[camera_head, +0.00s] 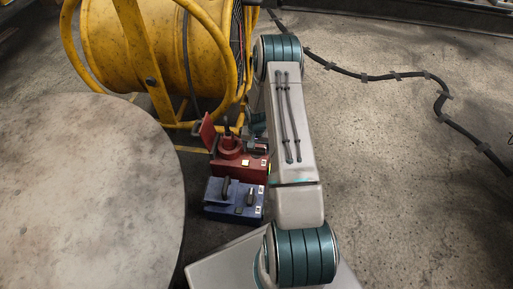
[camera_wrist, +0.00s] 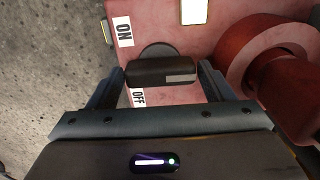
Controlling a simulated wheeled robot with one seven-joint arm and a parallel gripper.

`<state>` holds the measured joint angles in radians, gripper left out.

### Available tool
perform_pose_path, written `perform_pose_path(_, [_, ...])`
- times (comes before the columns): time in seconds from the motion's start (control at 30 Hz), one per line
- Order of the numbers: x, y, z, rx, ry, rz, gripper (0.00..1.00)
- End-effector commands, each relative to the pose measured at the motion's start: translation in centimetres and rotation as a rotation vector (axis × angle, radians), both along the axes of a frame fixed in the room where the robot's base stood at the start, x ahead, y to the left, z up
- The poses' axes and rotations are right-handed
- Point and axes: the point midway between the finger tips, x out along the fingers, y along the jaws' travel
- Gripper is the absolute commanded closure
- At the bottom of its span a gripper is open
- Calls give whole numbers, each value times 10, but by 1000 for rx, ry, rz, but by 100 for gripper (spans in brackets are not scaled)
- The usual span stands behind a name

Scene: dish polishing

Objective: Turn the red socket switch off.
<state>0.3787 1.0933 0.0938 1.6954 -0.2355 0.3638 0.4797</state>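The red socket box (camera_head: 256,168) stands on the floor in the head view, with its round red socket and raised lid. In the wrist view its red face (camera_wrist: 170,20) fills the top. Its black switch handle (camera_wrist: 150,73) lies crosswise, with a white mark towards its right end. The ON label (camera_wrist: 123,31) is above left of the handle and the OFF label (camera_wrist: 138,98) is below it. My gripper (camera_wrist: 161,68) is open, one finger at each end of the handle. I cannot tell whether the fingers touch it.
A blue socket box (camera_head: 222,208) stands in front of the red one. The round red socket (camera_wrist: 275,50) is close to the right finger. Floor at right is mostly clear, with a black cable (camera_head: 400,75).

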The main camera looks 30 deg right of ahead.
Motion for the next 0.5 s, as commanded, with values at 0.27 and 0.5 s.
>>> perform_pose_path(0.27, [0,0,0,0,0,-2,56])
perform_pose_path(0.5, [0,0,1,-1,1,-57,56])
